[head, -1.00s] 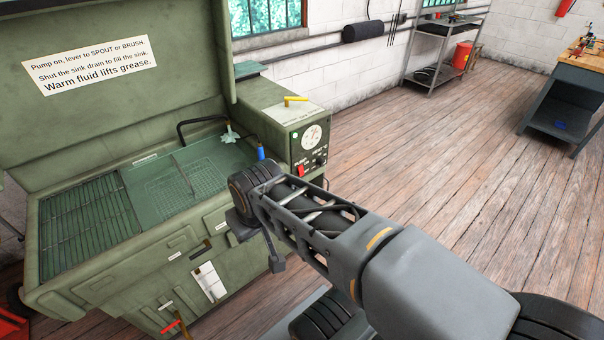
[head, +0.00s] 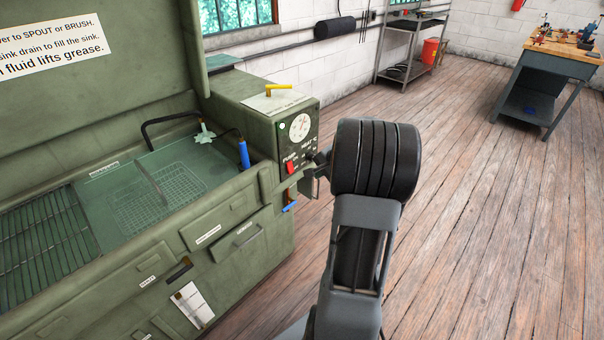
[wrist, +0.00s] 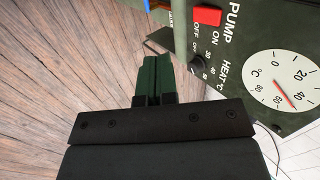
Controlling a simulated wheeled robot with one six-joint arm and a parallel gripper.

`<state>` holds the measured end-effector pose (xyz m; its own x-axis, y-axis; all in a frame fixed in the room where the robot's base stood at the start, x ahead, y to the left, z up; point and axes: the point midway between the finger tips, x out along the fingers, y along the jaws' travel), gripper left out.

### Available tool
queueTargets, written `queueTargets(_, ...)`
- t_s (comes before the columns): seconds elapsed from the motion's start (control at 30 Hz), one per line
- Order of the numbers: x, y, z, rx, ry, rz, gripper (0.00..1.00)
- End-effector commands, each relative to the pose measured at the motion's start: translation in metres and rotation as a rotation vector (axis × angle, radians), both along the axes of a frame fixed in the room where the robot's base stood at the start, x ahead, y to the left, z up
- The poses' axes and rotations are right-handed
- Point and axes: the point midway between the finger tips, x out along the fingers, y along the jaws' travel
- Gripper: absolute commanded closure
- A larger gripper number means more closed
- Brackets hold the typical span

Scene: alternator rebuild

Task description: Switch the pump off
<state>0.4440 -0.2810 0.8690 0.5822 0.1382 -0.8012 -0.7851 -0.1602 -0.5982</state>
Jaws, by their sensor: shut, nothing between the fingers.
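The pump switch is a red rocker (head: 291,168) on the dark control panel of the green parts washer (head: 247,107). In the wrist view the red switch (wrist: 207,16) lies at the top, beside the words PUMP, ON and OFF. Which way it is pressed I cannot tell. My gripper (wrist: 154,66) is shut and empty. In the wrist view its fingertips are left of and below the switch, apart from it, and level with the black heat knob (wrist: 198,65). In the head view my wrist hides most of the gripper, just right of the panel.
A temperature dial (head: 300,127) sits above the switch. A yellow lever (head: 279,89) is on the washer's top, and a blue brush (head: 243,154) stands by the sink. Open wooden floor lies to the right, with a workbench (head: 539,88) farther back.

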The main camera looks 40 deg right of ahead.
Motion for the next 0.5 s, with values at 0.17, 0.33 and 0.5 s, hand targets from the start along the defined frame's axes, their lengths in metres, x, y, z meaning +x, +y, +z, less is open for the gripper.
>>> queueTargets(0.17, 0.0109, -0.0037, 0.0121, -0.001, -0.051, -0.034, 1.00)
queueTargets(0.33, 0.0117, -0.0032, 0.0124, -0.004, -0.055, -0.034, 1.00)
queueTargets(0.5, 0.0114, -0.0032, 0.0121, -0.004, -0.054, -0.034, 1.00)
